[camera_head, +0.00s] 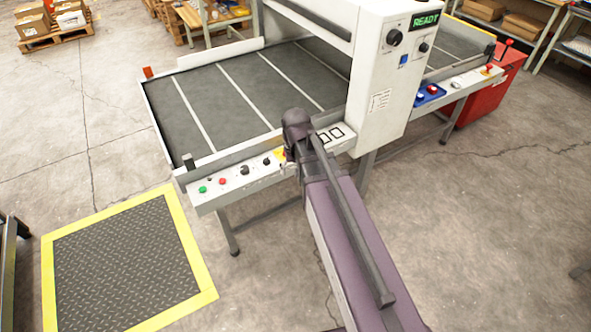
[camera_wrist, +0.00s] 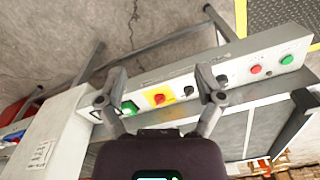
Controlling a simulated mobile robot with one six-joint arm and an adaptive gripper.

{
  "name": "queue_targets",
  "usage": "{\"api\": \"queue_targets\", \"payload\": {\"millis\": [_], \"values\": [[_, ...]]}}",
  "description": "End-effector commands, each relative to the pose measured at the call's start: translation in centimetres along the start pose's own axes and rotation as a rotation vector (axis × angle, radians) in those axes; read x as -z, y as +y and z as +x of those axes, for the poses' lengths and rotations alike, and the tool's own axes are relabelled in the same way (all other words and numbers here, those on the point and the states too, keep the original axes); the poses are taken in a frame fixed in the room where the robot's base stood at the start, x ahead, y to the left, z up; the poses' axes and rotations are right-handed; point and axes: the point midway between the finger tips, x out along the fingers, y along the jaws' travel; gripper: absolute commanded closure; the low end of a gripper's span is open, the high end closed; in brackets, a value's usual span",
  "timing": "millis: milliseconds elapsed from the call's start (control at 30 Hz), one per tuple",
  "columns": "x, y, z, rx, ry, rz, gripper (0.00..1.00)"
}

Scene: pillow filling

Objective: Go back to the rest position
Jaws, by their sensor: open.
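My gripper (camera_wrist: 160,82) is open and empty in the wrist view, with its two fingers apart over the machine's front control panel (camera_wrist: 236,88). Between and near the fingers are a red knob on a yellow plate (camera_wrist: 158,98), a green lit button (camera_wrist: 129,108) and a black knob (camera_wrist: 188,91). In the head view my arm reaches forward to the front panel (camera_head: 230,180), and its wrist hides the gripper and part of the panel. I cannot tell whether the fingers touch the panel.
The machine has a dark striped bed (camera_head: 240,90) and a white housing with a green READY display (camera_head: 426,21). A yellow-edged floor mat (camera_head: 125,262) lies at the front left. A red cabinet (camera_head: 490,85) stands at the right. The floor in front is mostly clear.

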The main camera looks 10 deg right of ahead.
Motion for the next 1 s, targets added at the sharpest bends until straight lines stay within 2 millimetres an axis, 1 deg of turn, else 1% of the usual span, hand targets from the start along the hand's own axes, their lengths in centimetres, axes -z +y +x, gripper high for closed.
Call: {"api": "queue_targets", "payload": {"millis": [400,467,567,700,800,900,1000], "values": [[-0.2,0.1,0.0,-0.001,0.000,-0.001,0.14],[-0.5,0.3,-0.1,-0.001,0.000,-0.001,0.14],[-1.9,0.9,-0.3,-0.003,-0.001,-0.004,0.14],[-5.0,2.5,-0.8,-0.009,-0.002,-0.014,0.14],[-6.8,3.3,-1.0,-0.013,-0.004,-0.024,0.14],[-7.5,3.8,-1.1,-0.015,-0.004,-0.028,0.14],[-7.5,3.9,-1.1,-0.015,-0.004,-0.031,0.14]]}}
